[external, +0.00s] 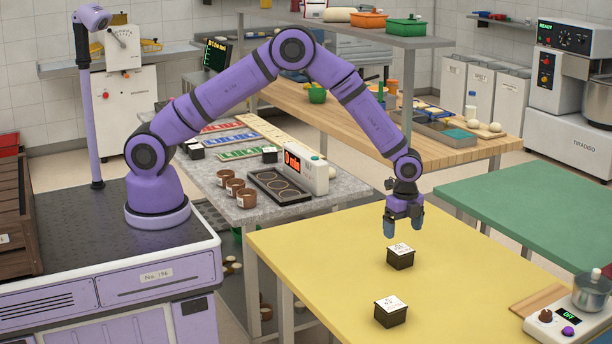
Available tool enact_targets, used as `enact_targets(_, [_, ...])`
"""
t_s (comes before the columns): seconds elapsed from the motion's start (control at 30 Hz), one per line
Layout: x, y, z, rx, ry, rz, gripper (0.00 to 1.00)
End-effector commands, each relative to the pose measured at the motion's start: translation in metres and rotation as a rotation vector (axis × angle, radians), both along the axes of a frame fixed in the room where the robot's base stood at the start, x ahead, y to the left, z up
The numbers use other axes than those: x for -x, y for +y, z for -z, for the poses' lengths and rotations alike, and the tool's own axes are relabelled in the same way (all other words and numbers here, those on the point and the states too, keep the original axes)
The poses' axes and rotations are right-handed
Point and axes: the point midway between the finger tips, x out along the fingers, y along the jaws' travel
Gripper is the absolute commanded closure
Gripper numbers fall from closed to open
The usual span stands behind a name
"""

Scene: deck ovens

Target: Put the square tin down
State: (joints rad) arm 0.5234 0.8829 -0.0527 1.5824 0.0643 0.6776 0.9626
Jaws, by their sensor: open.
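A dark square tin with a white top (400,256) stands upright on the yellow table (320,260). A second, similar dark square tin (390,312) stands on the same table, nearer the front edge. My gripper (404,228) points down just above the farther tin, with its blue fingertips apart and nothing seen between them. The fingertips look clear of that tin's top, though the exact gap is hard to tell from this view.
A scale with a metal bowl (592,292) and a wooden board (538,301) sit at the table's right corner. A green table (540,215) stands behind right. A grey counter (225,205) holds brown cups (235,187) and a timer (305,170). The yellow table's left part is clear.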

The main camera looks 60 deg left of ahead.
Motion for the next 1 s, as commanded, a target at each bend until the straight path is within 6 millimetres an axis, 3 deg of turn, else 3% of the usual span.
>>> enact_targets(0.1, [0.000, 0.000, -0.018, 0.000, -0.001, 0.000, 0.11])
enact_targets(0.3, [0.000, 0.001, -0.034, 0.000, -0.002, -0.003, 0.11])
enact_targets(0.43, [-0.002, 0.014, -0.059, 0.006, -0.017, -0.045, 0.11])
enact_targets(0.73, [0.014, 0.089, -0.177, 0.040, -0.086, -0.292, 0.11])
enact_targets(1.0, [0.056, 0.164, -0.268, 0.079, -0.149, -0.536, 0.11])
